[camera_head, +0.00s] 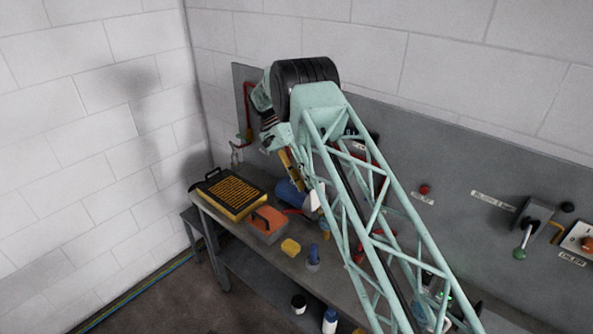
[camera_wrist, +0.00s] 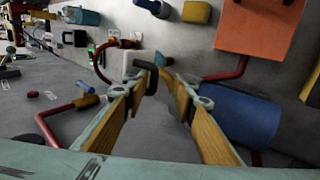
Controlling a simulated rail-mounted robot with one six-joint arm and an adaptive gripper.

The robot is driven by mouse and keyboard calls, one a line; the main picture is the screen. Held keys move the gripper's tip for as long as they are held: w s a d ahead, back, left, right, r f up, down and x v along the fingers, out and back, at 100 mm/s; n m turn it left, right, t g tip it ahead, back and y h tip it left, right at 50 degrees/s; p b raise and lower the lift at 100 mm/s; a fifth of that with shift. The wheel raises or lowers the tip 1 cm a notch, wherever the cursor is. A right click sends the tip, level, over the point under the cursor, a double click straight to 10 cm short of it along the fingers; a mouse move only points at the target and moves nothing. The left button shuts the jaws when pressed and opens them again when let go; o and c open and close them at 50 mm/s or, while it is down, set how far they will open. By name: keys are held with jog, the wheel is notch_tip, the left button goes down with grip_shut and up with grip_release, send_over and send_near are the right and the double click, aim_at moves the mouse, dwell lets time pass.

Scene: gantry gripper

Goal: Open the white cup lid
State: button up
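I cannot clearly pick out a white cup with a lid in either view. A small white container with a dark top (camera_head: 298,304) and a white one with a blue top (camera_head: 330,320) show low at the bottom of the head view; I cannot tell whether either is the cup. My gripper (camera_head: 290,170) hangs over the workbench in the head view, partly hidden by my arm. In the wrist view my gripper's two yellow-padded fingers (camera_wrist: 160,76) point away from the camera, with a gap between them and nothing held.
The grey workbench (camera_head: 290,262) carries a black-and-yellow case (camera_head: 233,194), an orange box (camera_head: 267,224), a yellow block (camera_head: 290,248) and a blue cylinder (camera_wrist: 235,115), which lies close to my right finger in the wrist view. A wall panel (camera_head: 455,180) with knobs stands behind.

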jog(key=v, duration=1.2)
dwell(0.5)
jog(key=shift+f, duration=0.1)
dwell(0.4)
